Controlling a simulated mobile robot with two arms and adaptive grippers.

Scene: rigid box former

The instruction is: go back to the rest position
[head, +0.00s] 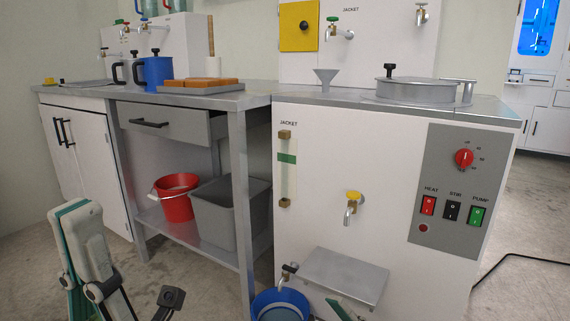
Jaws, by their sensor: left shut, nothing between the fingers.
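My left arm (85,245), pale with green edges, comes up at the lower left in the head view. The dark tip of my left gripper (170,300) shows low in the picture, in front of the bench's lower shelf. It is shut, and I see nothing held in it. Most of the gripper is cut off by the bottom edge. My right gripper is not in view.
A steel-topped bench (240,100) with a partly open drawer (165,122) stands behind. A red bucket (177,203) and grey bin (222,222) sit on its shelf. The white jacketed machine (390,170) is right; a blue bucket (262,308) stands below its low tap.

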